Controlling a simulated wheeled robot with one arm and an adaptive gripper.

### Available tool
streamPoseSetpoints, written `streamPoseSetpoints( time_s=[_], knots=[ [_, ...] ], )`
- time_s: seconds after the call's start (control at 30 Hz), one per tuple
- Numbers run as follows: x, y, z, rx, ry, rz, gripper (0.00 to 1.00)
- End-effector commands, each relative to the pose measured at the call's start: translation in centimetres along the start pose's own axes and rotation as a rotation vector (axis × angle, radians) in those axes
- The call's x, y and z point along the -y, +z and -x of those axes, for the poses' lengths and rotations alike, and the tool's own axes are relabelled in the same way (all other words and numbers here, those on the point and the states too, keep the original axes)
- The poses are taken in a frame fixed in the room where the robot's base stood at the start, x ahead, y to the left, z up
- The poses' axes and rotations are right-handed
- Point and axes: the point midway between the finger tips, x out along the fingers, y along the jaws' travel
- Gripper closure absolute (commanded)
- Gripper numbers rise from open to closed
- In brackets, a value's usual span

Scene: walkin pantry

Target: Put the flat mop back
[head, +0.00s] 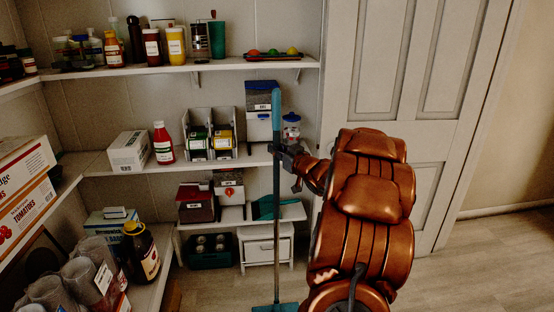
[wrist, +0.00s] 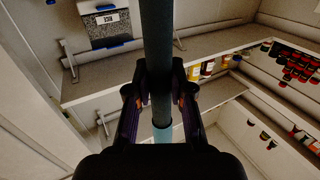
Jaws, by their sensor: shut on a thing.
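The flat mop (head: 277,190) is upright in the head view, with a teal upper grip, a grey pole and a teal flat head (head: 274,307) at the bottom edge of the picture. My gripper (head: 277,150) is shut on the mop's pole below the teal grip. In the wrist view the pole (wrist: 157,50) runs between the two fingers of my gripper (wrist: 160,85), with a teal part of it showing below them. Whether the mop head touches the floor is hard to tell.
Shelves (head: 90,166) with boxes, bottles and jars line the left and back walls. A white drawer box (head: 266,250) and a dark green crate (head: 208,258) stand low behind the mop. A white panelled door (head: 400,100) is at right. Floor (head: 480,260) is clear at right.

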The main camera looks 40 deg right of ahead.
Motion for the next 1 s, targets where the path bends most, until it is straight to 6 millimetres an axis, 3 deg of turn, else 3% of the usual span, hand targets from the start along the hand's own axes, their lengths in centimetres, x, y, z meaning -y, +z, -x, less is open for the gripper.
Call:
streamPoseSetpoints(
  time_s=[0.07, 0.37, 0.8, 0.83, 1.0],
  knots=[
    [-0.1, -0.1, -0.5, -0.004, -0.001, 0.001, 1.00],
    [-0.1, 3.1, -0.4, -0.005, 0.000, 0.001, 1.00],
    [-0.1, 3.6, -0.3, -0.004, 0.000, 0.002, 1.00],
    [-0.1, 3.7, -0.3, -0.004, 0.000, 0.003, 0.77],
    [-0.1, 3.7, -0.3, -0.003, 0.000, 0.002, 0.59]
  ],
)
